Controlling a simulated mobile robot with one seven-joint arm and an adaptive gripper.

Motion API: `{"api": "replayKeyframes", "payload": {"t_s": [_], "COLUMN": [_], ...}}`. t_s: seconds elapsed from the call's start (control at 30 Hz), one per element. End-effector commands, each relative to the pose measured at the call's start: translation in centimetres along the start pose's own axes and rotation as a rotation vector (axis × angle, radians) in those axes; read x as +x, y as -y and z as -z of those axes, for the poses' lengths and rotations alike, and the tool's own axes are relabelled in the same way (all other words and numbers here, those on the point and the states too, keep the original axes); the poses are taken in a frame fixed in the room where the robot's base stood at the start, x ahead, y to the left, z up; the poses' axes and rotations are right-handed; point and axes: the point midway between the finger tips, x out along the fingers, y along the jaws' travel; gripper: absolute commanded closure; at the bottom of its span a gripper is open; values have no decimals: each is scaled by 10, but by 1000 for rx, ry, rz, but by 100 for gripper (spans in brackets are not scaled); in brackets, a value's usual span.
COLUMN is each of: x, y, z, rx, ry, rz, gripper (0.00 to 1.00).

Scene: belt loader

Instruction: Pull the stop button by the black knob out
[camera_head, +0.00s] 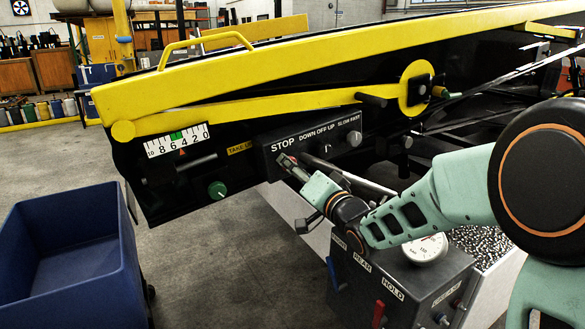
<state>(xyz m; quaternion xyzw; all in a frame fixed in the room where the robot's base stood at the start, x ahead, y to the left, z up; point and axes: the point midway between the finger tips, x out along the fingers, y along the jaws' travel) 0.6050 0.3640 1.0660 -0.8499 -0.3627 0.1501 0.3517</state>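The black control box (300,136) is on the side of the yellow and black belt loader, with the labels STOP, DOWN OFF UP and SLOW FAST. My gripper (287,163) is at the box, just under the word STOP. The stop button itself is not clearly visible; my fingertips cover the place under its label. I cannot tell whether the fingers touch or hold it. A grey knob (354,138) sits under SLOW FAST and another (324,150) under DOWN OFF UP.
A green round knob (217,189) sticks out left of the box. Below my gripper stands a grey box (400,285) with levers and a white gauge (426,249). A blue bin (70,250) stands at the left. A yellow rail (300,45) runs above.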

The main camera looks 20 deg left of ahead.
Motion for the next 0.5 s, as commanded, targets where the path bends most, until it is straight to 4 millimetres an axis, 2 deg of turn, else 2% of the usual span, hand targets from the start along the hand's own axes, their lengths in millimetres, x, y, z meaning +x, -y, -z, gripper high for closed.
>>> {"api": "replayKeyframes", "payload": {"t_s": [0.2,0.5], "x": [18,20], "y": [0,0], "z": [0,0], "rx": [1,0], "ry": [0,-1], "rz": [-1,-1], "gripper": [53,53]}}
